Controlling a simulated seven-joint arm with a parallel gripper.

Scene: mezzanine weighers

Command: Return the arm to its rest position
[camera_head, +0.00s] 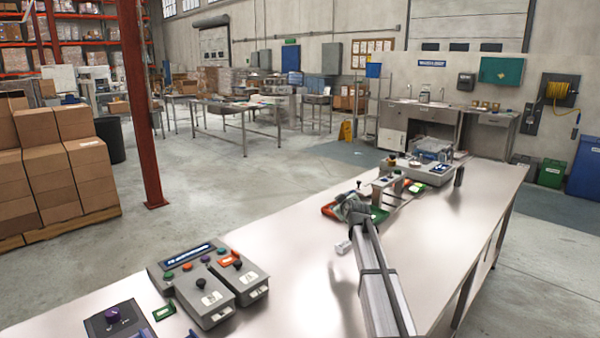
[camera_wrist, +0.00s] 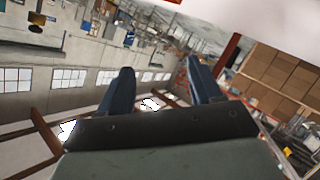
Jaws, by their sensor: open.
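My gripper shows in the wrist view (camera_wrist: 160,88) with its two dark blue fingers apart and nothing between them. The wrist view is tilted and looks out over the hall, toward windows and racks. In the head view my arm reaches out over the metal table (camera_head: 310,240) from the lower right. Its far end is near the middle of the table. The fingers cannot be made out clearly there.
A grey button console (camera_head: 187,258) with two lever boxes (camera_head: 207,300) stands at the table's near left. A purple-knob box (camera_head: 112,320) is at the lower left. A small white block (camera_head: 343,247) lies left of my arm.

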